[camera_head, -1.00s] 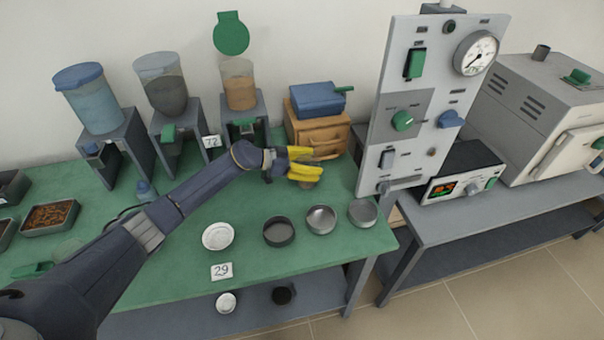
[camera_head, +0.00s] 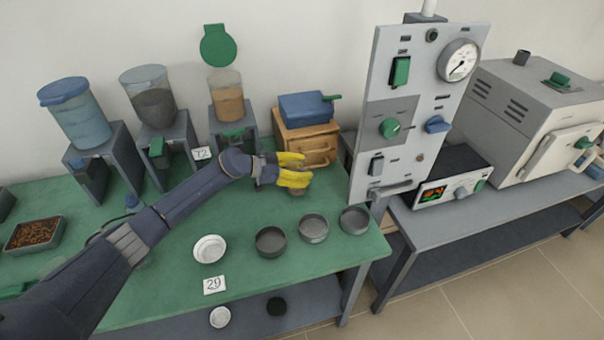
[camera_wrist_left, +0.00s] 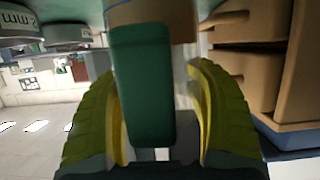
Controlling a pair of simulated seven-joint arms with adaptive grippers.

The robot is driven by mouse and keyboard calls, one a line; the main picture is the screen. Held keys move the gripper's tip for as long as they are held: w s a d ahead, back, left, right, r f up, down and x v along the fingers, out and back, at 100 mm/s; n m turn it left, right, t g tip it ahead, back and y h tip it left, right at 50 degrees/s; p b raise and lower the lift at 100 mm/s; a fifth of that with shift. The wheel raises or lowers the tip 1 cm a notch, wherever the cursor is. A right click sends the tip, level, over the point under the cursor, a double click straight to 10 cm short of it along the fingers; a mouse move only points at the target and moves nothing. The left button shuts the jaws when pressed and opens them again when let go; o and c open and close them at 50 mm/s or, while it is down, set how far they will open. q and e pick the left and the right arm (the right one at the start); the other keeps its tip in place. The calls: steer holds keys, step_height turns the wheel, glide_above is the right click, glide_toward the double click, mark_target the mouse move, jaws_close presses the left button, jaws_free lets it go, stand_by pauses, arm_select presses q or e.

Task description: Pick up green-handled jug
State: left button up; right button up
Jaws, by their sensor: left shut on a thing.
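The jug's green handle (camera_wrist_left: 142,85) fills the middle of the left wrist view, joined to a brown-orange body (camera_wrist_left: 155,18) at the top edge. My left gripper (camera_wrist_left: 150,80) has a yellow finger on each side of the handle and is shut on it. In the head view my left gripper (camera_head: 298,170) is over the green table, in front of the wooden drawer box. There the jug is mostly hidden by the yellow fingers, and I cannot tell whether it touches the table. My right gripper is not in view.
The wooden drawer box (camera_head: 305,148) with a blue case (camera_head: 306,107) on top stands close behind the gripper. A grey control panel (camera_head: 405,110) rises to the right. Several round dishes (camera_head: 271,241) lie in front. Hopper stands (camera_head: 180,150) are at the back left.

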arm_select(q)
step_height(320, 180, up, 5)
steer(key=s+d, duration=0.3)
steer(key=s, duration=0.6)
steer(key=s+d, duration=0.4)
steer(key=s, duration=0.5)
steer(key=shift+d+r, duration=0.15)
steer(key=shift+s, duration=0.1)
steer(key=o, duration=0.9)
steer(key=c, duration=0.9)
steer(key=shift+r, duration=0.1)
